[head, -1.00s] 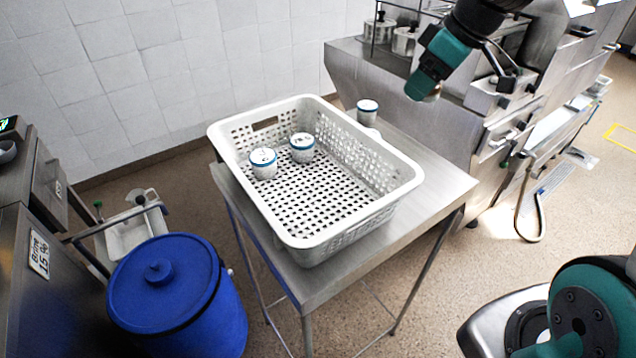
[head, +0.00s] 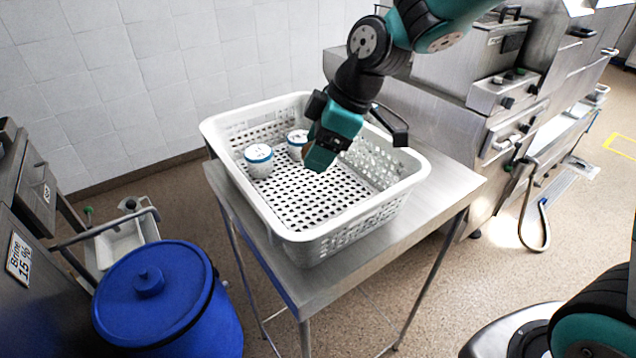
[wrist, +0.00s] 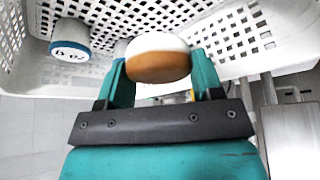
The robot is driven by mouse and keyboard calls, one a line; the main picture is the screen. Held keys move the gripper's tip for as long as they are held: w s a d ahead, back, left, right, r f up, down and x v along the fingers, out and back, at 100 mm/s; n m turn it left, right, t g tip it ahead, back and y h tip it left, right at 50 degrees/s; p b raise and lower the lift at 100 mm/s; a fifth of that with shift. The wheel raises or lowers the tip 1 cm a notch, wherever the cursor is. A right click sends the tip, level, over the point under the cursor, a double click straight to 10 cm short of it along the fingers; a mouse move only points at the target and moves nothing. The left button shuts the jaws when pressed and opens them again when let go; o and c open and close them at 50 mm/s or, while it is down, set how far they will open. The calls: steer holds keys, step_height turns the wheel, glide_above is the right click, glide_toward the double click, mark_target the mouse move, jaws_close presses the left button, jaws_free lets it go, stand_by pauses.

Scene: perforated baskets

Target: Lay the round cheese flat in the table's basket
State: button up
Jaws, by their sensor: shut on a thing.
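My gripper (head: 320,156) is over the white perforated basket (head: 292,236) on the steel table (head: 322,284), pointing down into it. In the wrist view, my gripper (wrist: 160,74) is shut on the round cheese (wrist: 158,58), which has a pale top and an orange-brown side. The cheese sits between the two green fingers, with the basket (wrist: 235,68) beyond it. In the head view the fingers hide nearly all of the cheese. Whether it touches the basket floor cannot be told.
Two white tubs with blue bands, one on the left (head: 258,160) and one on the right (head: 297,143), stand inside the basket, left of my gripper. The basket floor toward the front is clear. A blue lidded barrel (head: 160,295) stands left of the table. Steel equipment (head: 440,105) stands behind at right.

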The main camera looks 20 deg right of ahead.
mark_target(310, 199)
step_height(310, 199, down, 8)
steer(key=shift+f+p, duration=0.2)
steer(key=shift+p, duration=0.1)
steer(key=shift+f, duration=0.15)
steer(key=o, duration=1)
steer(key=shift+d+r, duration=0.15)
steer(key=shift+r, duration=0.3)
steer(key=b+v, duration=0.1)
steer(key=v, duration=1)
steer(key=s+a+r+m, duration=0.1)
steer(key=s, duration=0.2)
steer(key=s+a+r+m, duration=0.1)
steer(key=s, duration=0.3)
steer(key=s+r+m, duration=0.1)
steer(key=s, duration=0.3)
steer(key=shift+s+a+m+g, duration=0.1)
steer(key=shift+a+m+g, duration=0.3)
steer(key=s+m, duration=0.1)
steer(key=s, duration=0.2)
steer(key=s+m, duration=0.1)
steer(key=s, duration=0.2)
steer(key=s+m, duration=0.1)
steer(key=s, duration=0.2)
steer(key=shift+f+m+g+h, duration=0.2)
steer(key=shift+m+g+h, duration=0.2)
